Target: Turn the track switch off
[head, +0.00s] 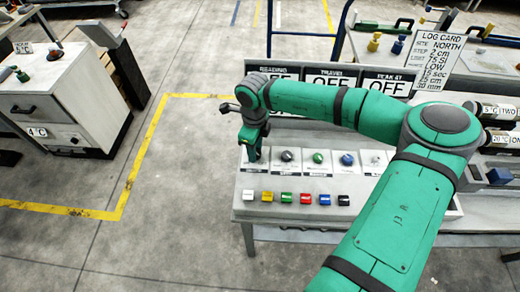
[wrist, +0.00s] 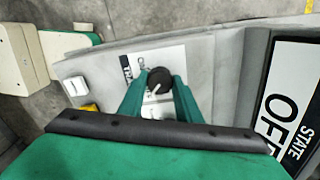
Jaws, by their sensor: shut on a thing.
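My gripper (head: 255,156) reaches down onto the leftmost control of the grey panel (head: 248,212). In the wrist view, the two green fingers of my gripper (wrist: 161,82) are closed around a round black knob (wrist: 160,77) with a white pointer line. The line points toward the bottom of the picture, slightly left. A white label plate lies under the knob; its small lettering is partly hidden and I cannot read which switch it names. In the head view my gripper hides this knob.
More knobs, including a green one (head: 318,157) and a blue one (head: 347,159), sit to the right. Coloured buttons (head: 285,197) line the front. Behind stand displays reading OFF (head: 327,80); a STATE OFF sign (wrist: 285,115) shows in the wrist view. A white cabinet (head: 68,95) stands left across open floor.

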